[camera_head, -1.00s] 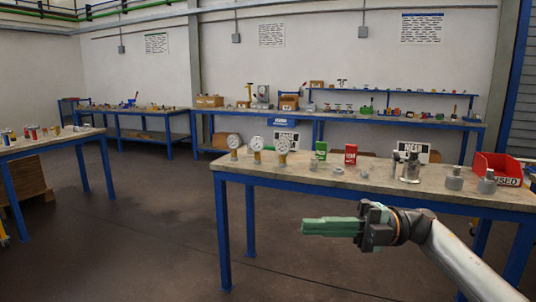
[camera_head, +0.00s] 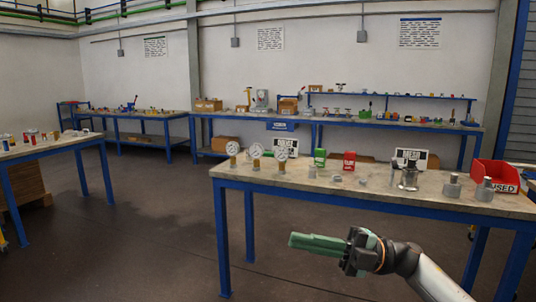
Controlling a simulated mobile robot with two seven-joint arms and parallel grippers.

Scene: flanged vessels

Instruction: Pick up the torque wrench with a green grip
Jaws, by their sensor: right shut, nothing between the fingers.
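I cannot make out a torque wrench with a green grip in this view. My right gripper (camera_head: 302,242) has long green fingers that lie together, shut and empty. It points left, in front of the near table (camera_head: 280,180) and lower in the picture than its top. It appears clear of the table. My left gripper is not in view.
The near table holds several gauges (camera_head: 233,149), a green box (camera_head: 320,157), a red box (camera_head: 349,161), metal vessels (camera_head: 409,176) and a red bin (camera_head: 496,174). A left table (camera_head: 45,150) and back benches (camera_head: 390,121) hold small items. Open floor (camera_head: 160,220) lies between.

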